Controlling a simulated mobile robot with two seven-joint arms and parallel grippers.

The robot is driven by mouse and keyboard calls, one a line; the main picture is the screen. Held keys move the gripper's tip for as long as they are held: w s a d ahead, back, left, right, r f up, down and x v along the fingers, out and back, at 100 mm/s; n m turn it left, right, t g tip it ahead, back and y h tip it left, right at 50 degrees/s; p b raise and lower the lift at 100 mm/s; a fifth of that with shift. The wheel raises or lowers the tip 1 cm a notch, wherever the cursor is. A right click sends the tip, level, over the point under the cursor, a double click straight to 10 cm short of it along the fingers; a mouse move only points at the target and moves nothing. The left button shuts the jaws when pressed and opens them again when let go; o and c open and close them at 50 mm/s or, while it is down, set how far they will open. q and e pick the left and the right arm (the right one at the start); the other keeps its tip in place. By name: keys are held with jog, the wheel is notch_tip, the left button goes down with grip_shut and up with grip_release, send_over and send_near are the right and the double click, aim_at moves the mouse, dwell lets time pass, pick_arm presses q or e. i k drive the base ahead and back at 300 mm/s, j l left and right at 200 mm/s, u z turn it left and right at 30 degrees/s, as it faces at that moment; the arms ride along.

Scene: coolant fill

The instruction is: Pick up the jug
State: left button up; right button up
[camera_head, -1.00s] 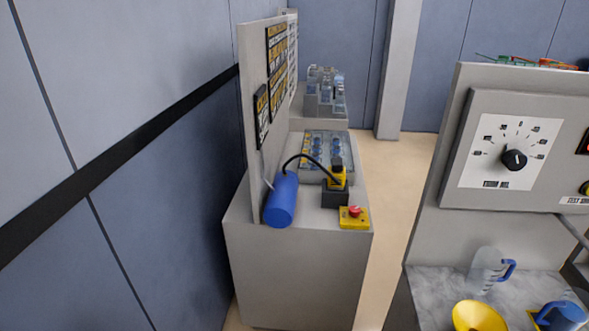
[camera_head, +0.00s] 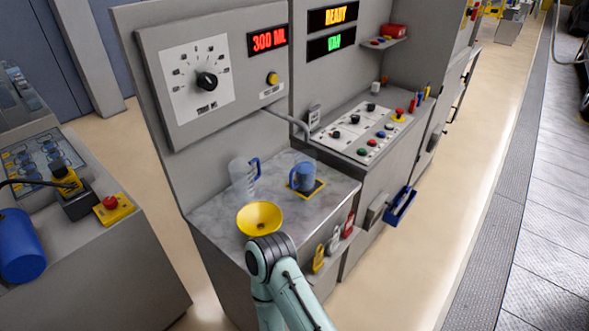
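A clear jug (camera_head: 241,180) with a blue handle on its right side stands upright on the marbled counter (camera_head: 215,216), below the dial panel. I cannot tell from here what either holds. A yellow funnel (camera_head: 259,217) is at the counter's front, nearer me than the clear jug. A pale green link and dark joint of my arm show at the bottom, in front of the counter. Neither gripper is in view.
A dial panel (camera_head: 206,82) and a red "300 ML" display (camera_head: 268,40) stand over the counter. A button console (camera_head: 362,130) adjoins it on the right. Several small coloured items hang at the counter's front right. A blue cylinder (camera_head: 20,246) is on the left bench.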

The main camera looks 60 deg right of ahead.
aim_at(304, 171)
jog(key=z, duration=2)
jog(key=i+l, duration=0.15)
jog(key=l, duration=0.25)
jog(key=i+l, duration=0.2)
jog(key=l, duration=0.2)
jog(key=i+l, duration=0.15)
jog(key=l, duration=0.25)
jog(key=i+l+u, duration=0.1)
jog(key=l+u, duration=0.35)
jog(key=i+l+u, duration=0.1)
jog(key=l+u, duration=0.15)
jog(key=u, duration=0.2)
